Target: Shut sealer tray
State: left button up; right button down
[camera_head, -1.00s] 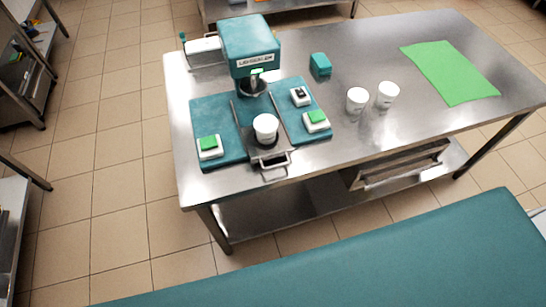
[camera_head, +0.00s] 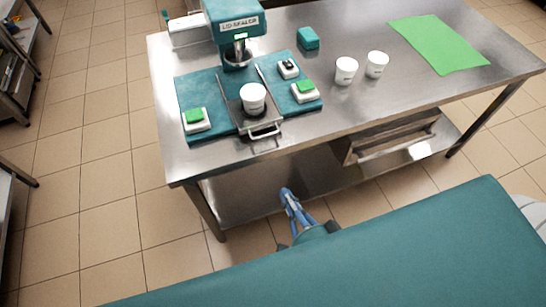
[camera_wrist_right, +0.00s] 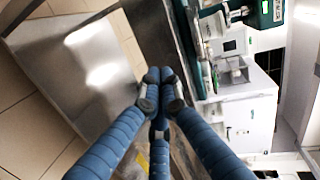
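The sealer tray (camera_head: 239,119) is a grey metal slide pulled out toward me on the teal base, with a loop handle (camera_head: 265,132) at its front edge. A white cup (camera_head: 253,98) stands upright on it, in front of the teal lid sealer (camera_head: 232,18). My right gripper (camera_head: 286,192) shows below the table's front edge, lower in the picture than the handle and apart from it. In the right wrist view its blue fingers (camera_wrist_right: 158,82) come together at the tips with nothing seen between them. My left gripper is not in view.
Button boxes with green tops stand left (camera_head: 196,120) and right (camera_head: 305,91) of the tray. Two white cups (camera_head: 346,71) (camera_head: 376,64), a teal block (camera_head: 308,38) and a green mat (camera_head: 438,44) are on the steel table (camera_head: 400,88). A drawer (camera_head: 395,142) hangs below.

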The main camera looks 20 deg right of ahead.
notch_tip(320, 180, up, 4)
jog(key=m+t, duration=0.1)
jog(key=m, duration=0.1)
jog(key=p, duration=0.3)
send_near(272, 148)
jog(key=shift+h, duration=0.3)
jog(key=w, duration=0.2)
jog(key=w+a+r, duration=0.1)
jog(key=w, duration=0.1)
jog(key=w+r, duration=0.1)
jog(key=w, duration=0.1)
jog(key=shift+w+a, duration=0.2)
jog(key=shift+w, duration=0.75)
